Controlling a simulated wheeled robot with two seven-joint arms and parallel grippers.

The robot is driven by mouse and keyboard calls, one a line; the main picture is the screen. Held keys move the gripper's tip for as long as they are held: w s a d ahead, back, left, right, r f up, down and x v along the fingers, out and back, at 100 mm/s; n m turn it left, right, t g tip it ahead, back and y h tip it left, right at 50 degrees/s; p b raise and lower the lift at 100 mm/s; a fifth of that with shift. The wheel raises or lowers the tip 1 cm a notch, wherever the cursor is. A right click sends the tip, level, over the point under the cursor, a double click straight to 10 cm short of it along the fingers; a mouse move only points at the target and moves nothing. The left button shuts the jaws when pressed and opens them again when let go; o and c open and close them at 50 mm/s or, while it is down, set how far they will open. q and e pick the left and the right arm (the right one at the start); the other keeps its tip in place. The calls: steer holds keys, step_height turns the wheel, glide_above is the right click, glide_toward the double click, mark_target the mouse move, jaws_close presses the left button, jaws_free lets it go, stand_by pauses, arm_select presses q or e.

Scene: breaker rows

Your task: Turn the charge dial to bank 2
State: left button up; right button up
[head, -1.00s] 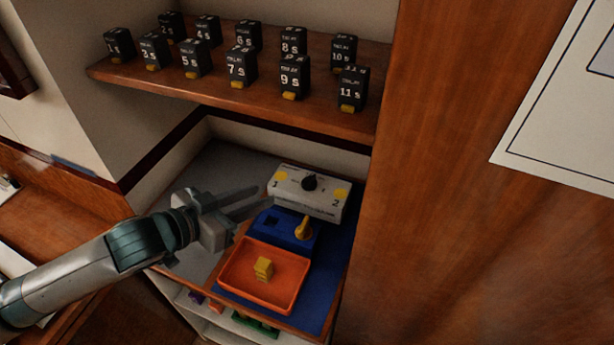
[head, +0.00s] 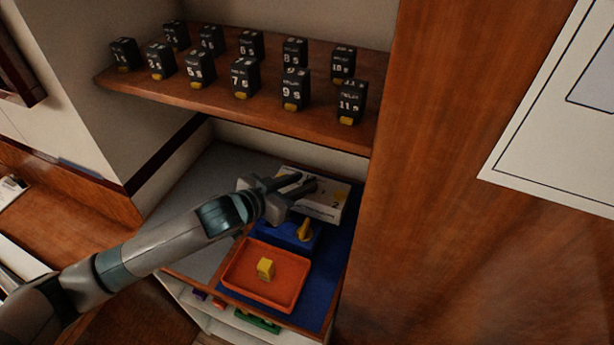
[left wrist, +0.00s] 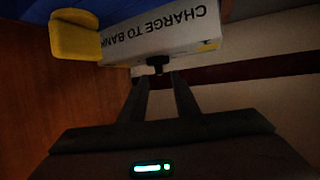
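The charge box (head: 335,205) is a pale box with yellow marks and a "2" on its right side, standing at the back of the blue mat. In the left wrist view its front (left wrist: 165,33) shows upside down with the words "CHARGE TO BAN…". The black dial (left wrist: 157,62) shows there just beyond my left fingertips, roughly between them; I cannot tell if they touch it. In the head view my left gripper (head: 306,181) is over the box and hides the dial, so its pointer cannot be read. The left fingers are apart. My right gripper is not in view.
A blue block with a yellow lever (head: 304,230) stands in front of the box. An orange tray (head: 240,279) holds a yellow piece (head: 265,268). Above is a wooden shelf (head: 240,109) with several black numbered blocks. A wooden panel (head: 450,230) closes the right side.

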arm_select(q)
steer(key=shift+x, duration=1.45)
steer(key=shift+c, duration=0.7)
jaws_close()
